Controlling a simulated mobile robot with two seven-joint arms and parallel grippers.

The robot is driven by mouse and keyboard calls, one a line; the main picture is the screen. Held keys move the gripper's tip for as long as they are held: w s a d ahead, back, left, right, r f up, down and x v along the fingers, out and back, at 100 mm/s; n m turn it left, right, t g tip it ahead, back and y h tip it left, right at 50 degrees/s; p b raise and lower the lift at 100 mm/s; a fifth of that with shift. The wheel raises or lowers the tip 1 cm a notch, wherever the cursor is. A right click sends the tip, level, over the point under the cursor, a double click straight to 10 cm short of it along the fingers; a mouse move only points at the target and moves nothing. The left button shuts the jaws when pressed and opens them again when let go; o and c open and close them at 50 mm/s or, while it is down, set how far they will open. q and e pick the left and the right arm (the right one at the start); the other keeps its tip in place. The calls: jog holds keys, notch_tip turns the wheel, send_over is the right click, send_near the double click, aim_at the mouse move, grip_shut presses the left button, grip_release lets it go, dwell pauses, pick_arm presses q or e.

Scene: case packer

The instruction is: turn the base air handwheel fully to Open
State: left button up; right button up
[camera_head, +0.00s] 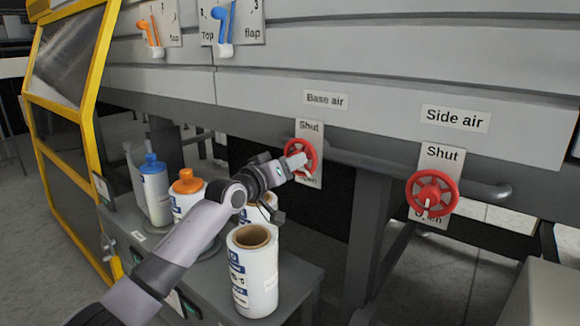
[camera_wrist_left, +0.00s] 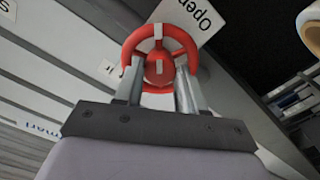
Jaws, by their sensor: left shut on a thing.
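The red base air handwheel (camera_head: 313,151) is on the grey machine front, under a "Base air" label (camera_head: 326,100). Its white plate (camera_head: 309,127) reads "Shut" at the top; the lower word is partly hidden. My left gripper (camera_head: 298,161) reaches it from the lower left and is shut on it. In the left wrist view both fingers (camera_wrist_left: 160,82) meet the near part of the red wheel (camera_wrist_left: 133,48). A pale mark shows on its rim, and the "Open" plate (camera_wrist_left: 203,20) shows at upper right. My right gripper is not in view.
A yellow-framed guard (camera_head: 87,103) stands left.

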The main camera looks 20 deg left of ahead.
pick_arm(q)
jog(key=m+p, duration=0.1)
jog(key=m, duration=0.7)
jog(key=shift+f+m, duration=0.1)
jog(key=shift+m, duration=0.2)
dwell(0.4)
jog(key=o, duration=1.1)
jog(key=shift+c, duration=0.2)
jog(key=shift+a, duration=0.1)
jog(key=v, duration=0.7)
